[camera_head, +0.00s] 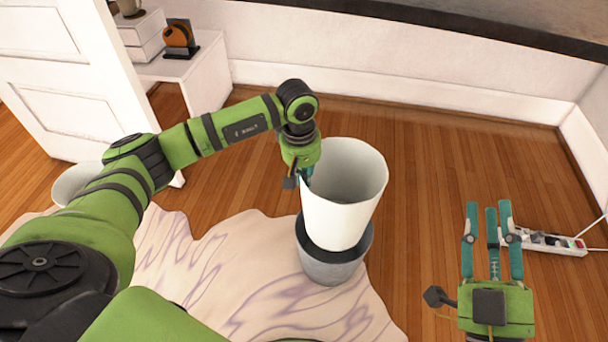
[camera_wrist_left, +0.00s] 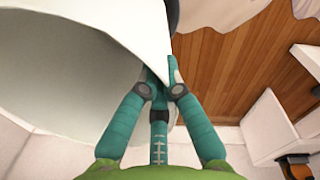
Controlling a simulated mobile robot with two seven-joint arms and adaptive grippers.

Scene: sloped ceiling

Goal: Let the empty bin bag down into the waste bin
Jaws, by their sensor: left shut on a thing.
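The empty bin bag (camera_head: 338,215) is a white, open-topped, tapered shape, tilted slightly. Its lower end is at the mouth of the grey waste bin (camera_head: 332,269), overlapping the bin's dark rim; how deep it sits inside I cannot tell. My left gripper (camera_head: 304,180) is shut on the bag's left rim. In the left wrist view the teal fingers close on the white edge of the bag (camera_wrist_left: 95,50), and its hollow inside shows at left. My right gripper (camera_head: 490,215) is at the lower right, away from the bag and bin, with its teal fingers pointing up, apart and empty.
A pale, purple-veined rug (camera_head: 235,262) lies under the bin. A power strip (camera_head: 548,242) lies on the floor at right. Another pale round container (camera_head: 78,182) is partly hidden behind my left arm. A white side table (camera_head: 185,62) stands at back left.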

